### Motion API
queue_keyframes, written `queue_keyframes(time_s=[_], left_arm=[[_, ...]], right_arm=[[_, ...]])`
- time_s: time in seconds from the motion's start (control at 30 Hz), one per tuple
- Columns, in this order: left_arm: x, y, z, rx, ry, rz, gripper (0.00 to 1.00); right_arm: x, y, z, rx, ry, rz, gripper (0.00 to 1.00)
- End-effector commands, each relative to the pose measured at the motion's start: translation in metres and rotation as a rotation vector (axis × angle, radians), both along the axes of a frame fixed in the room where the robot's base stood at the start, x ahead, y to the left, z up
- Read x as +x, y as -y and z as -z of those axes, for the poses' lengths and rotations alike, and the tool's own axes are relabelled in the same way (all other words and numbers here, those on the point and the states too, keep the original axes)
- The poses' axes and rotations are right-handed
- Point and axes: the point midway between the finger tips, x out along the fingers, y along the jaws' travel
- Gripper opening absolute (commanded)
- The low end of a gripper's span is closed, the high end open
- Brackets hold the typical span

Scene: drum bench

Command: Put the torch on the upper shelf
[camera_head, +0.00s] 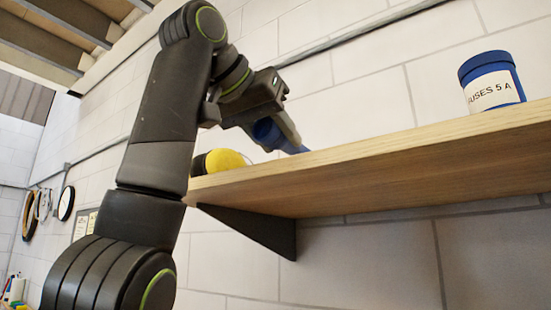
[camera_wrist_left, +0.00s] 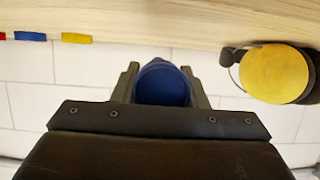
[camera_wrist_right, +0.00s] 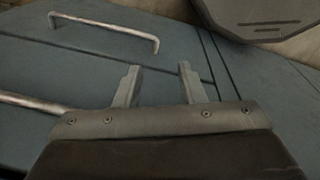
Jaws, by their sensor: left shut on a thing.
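The blue torch (camera_head: 267,132) is between the fingers of my left gripper (camera_head: 276,118), tilted, with its round blue end showing. In the left wrist view the torch (camera_wrist_left: 162,85) sits between the two fingers, and the rest of it is hidden. The upper shelf (camera_head: 390,160) is a pale wooden board; in the left wrist view its wood (camera_wrist_left: 160,22) runs along the top. The torch is close to the shelf's top level; I cannot tell whether it touches the board. My right gripper (camera_wrist_right: 158,80) is open and empty in the right wrist view.
A yellow and black rounded object (camera_head: 222,161) stands at the shelf's left end. A blue tin marked "FUSES 5 A" (camera_head: 491,82) stands further right, with free board between. A dark bracket (camera_head: 255,230) is below. Metal handles (camera_wrist_right: 105,25) lie beyond my right gripper on a blue-grey surface.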

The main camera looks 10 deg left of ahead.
Motion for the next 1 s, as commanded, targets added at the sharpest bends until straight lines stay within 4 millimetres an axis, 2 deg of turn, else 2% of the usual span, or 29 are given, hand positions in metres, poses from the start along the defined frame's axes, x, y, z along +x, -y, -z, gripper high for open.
queue_keyframes(time_s=[0.3, 0.8, 0.83, 1.0], left_arm=[[0.000, 0.000, 0.030, 0.000, 0.001, -0.001, 0.11], [0.000, 0.000, 0.039, 0.000, 0.001, 0.000, 0.11], [0.000, 0.000, 0.039, 0.000, 0.000, 0.000, 0.41], [0.000, 0.000, 0.038, 0.000, -0.001, 0.000, 0.61]], right_arm=[[-0.009, 0.006, 0.004, -0.007, -0.011, 0.001, 0.36], [-0.009, 0.007, 0.010, -0.009, -0.012, 0.000, 0.36], [-0.009, 0.007, 0.010, -0.008, -0.012, 0.000, 0.36], [-0.009, 0.006, 0.008, -0.008, -0.012, 0.000, 0.36]])
